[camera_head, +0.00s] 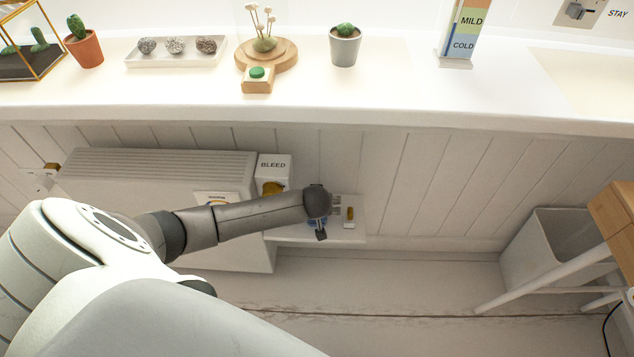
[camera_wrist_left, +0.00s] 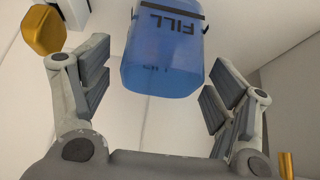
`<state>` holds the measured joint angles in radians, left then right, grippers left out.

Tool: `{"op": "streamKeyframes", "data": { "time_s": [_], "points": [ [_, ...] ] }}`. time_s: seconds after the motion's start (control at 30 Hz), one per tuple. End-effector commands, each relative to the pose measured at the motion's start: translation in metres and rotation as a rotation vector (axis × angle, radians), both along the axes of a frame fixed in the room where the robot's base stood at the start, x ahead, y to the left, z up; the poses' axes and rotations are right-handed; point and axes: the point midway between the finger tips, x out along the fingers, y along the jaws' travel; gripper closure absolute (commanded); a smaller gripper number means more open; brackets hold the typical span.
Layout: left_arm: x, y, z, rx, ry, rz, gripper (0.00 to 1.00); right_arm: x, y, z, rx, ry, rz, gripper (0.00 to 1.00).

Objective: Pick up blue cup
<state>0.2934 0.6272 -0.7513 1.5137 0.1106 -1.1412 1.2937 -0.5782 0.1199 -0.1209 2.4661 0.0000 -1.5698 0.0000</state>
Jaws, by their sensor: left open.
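The blue cup (camera_wrist_left: 165,50) is a translucent blue container with "FILL" on it, upside down in the left wrist view. It sits at the top middle, between and beyond the finger pads. In the head view only a small blue patch (camera_head: 312,222) shows, mostly hidden behind my left gripper (camera_head: 320,232). My left gripper also shows in the left wrist view (camera_wrist_left: 163,88), with its two fingers spread wide and a gap to the cup on each side. Nothing is held. My right gripper is not in view.
A white radiator (camera_head: 155,175) and a "BLEED" box (camera_head: 274,168) with a yellow knob (camera_head: 273,188) stand beside the gripper. A low white shelf (camera_head: 352,232) lies under it. The desk (camera_head: 400,100) overhangs above. A bin (camera_head: 550,245) stands at the right; floor between is clear.

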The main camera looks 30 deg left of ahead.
Motion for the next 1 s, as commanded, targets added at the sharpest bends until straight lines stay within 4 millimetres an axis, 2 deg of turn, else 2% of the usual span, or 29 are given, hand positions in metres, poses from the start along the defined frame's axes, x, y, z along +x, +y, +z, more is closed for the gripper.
{"op": "streamKeyframes", "data": {
  "time_s": [0.27,0.63,1.0],
  "points": [
    [0.0004,-0.0001,-0.0009,-0.001,0.000,-0.001,0.20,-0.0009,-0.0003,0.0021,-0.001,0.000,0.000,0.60],
    [0.0003,-0.0002,-0.0008,0.000,0.000,-0.001,0.67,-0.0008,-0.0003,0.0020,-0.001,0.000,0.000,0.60],
    [-0.0002,-0.0006,0.0010,0.000,0.000,-0.001,0.69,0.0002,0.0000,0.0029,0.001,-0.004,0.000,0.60]
  ]
}}
